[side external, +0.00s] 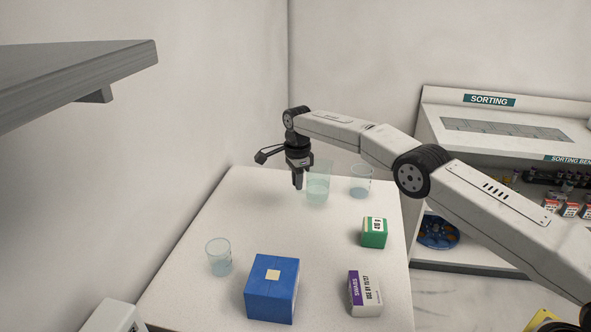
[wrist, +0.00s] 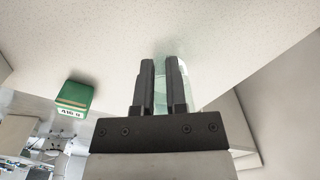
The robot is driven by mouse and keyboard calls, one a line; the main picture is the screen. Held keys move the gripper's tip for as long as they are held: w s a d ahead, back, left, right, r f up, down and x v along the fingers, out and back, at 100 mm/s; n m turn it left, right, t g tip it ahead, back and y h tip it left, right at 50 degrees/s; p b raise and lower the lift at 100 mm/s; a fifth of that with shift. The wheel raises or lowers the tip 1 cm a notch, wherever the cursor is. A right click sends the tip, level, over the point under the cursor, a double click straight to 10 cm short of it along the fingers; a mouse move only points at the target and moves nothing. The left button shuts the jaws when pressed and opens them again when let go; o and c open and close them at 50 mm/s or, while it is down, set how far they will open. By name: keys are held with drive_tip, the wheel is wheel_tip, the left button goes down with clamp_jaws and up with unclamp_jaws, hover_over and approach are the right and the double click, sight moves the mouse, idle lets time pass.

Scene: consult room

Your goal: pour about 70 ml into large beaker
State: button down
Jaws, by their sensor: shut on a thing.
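A tall clear beaker (side external: 319,188) with pale green liquid stands upright at the far end of the table, the largest vessel in view. My gripper (side external: 298,186) is at its left side, pointing down and shut on it. In the wrist view the fingers (wrist: 161,80) are close together, with the beaker's pale green glass (wrist: 188,88) showing between and beside them. Whether its base touches the table is hard to tell. A smaller beaker (side external: 361,181) with bluish liquid stands just right of it. Another small beaker (side external: 219,258) with a little bluish liquid stands at the near left.
A blue box (side external: 271,297) and a purple-and-white swabs box (side external: 364,294) stand at the table's near side. A green box (side external: 374,233) is near the right edge, also in the wrist view (wrist: 75,96). The middle of the table (side external: 290,228) is clear. A shelf (side external: 75,80) overhangs at upper left.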

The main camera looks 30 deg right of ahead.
sight(329, 167)
drive_tip(key=shift+w+f+m, duration=0.1)
drive_tip(key=shift+f+m, duration=0.2)
drive_tip(key=shift+m, duration=0.2)
drive_tip(key=shift+d+r, duration=0.1)
drive_tip(key=shift+s+d+r+t+y, duration=0.2)
drive_tip(key=shift+d+r+t+y, duration=0.05)
drive_tip(key=shift+d+r+y, duration=0.7)
drive_tip(key=shift+s+d+r+t+y, duration=0.15)
drive_tip(key=shift+d+r+t+y, duration=0.1)
drive_tip(key=shift+d+r+y, duration=0.65)
drive_tip(key=d+r+y, duration=0.1)
drive_tip(key=r+y, duration=0.1)
drive_tip(key=s+d+r+t+y, duration=0.1)
drive_tip(key=d+r+y, duration=0.1)
drive_tip(key=y, duration=0.1)
drive_tip(key=d+r+y, duration=0.2)
drive_tip(key=shift+s+d+y, duration=0.15)
drive_tip(key=shift+d+y, duration=0.1)
drive_tip(key=shift+s+d+r+t+y+p, duration=0.25)
drive_tip(key=shift+d+r+t+y+p, duration=0.25)
drive_tip(key=shift+d+r+y, duration=0.65)
idle(1.3)
drive_tip(key=shift+s+d+f+y, duration=0.1)
drive_tip(key=shift+d+y, duration=0.2)
drive_tip(key=shift+y, duration=0.15)
